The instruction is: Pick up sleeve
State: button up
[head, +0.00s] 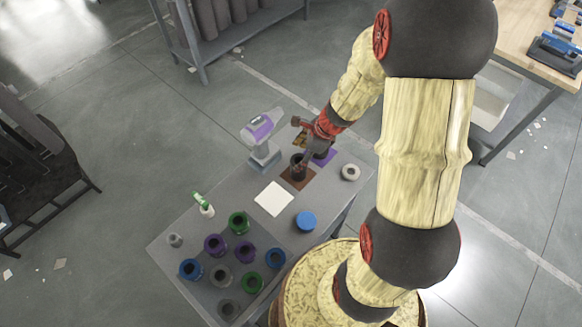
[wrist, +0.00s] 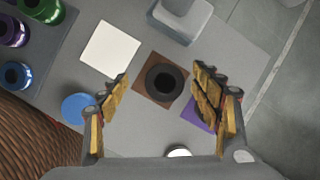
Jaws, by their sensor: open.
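A dark grey, hollow cylindrical sleeve (head: 298,167) stands upright on a brown square (head: 296,180) on the grey table. In the wrist view the sleeve (wrist: 166,82) is seen from above, its dark bore facing the camera. My gripper (head: 308,152) is open above it. In the wrist view the fingers of my gripper (wrist: 161,79) are spread to the left and right of the sleeve, with visible gaps on both sides. I cannot tell how far the fingertips are above it.
Several blue, purple, green and grey sleeves (head: 238,223) stand on the table's near left. A white square (head: 274,199), blue disc (head: 306,221), white ring (head: 350,172), purple square (head: 323,156) and grey-purple device (head: 262,135) are nearby. Bare tabletop lies between them.

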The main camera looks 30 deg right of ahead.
jog(key=f+m, duration=0.1)
jog(key=f, duration=0.1)
jog(key=f+m, duration=0.1)
jog(key=f, duration=0.1)
jog(key=shift+d+f+b, duration=0.2)
jog(key=shift+f+b, duration=0.15)
jog(key=shift+b, duration=0.05)
jog(key=x, duration=0.2)
jog(key=b+x, duration=0.1)
jog(key=x, duration=0.1)
jog(key=b+x, duration=0.1)
jog(key=x, duration=0.1)
jog(key=shift+w+d, duration=0.25)
jog(key=shift+d, duration=0.05)
jog(key=c, duration=0.3)
grip_shut()
jog(key=shift+r, duration=0.1)
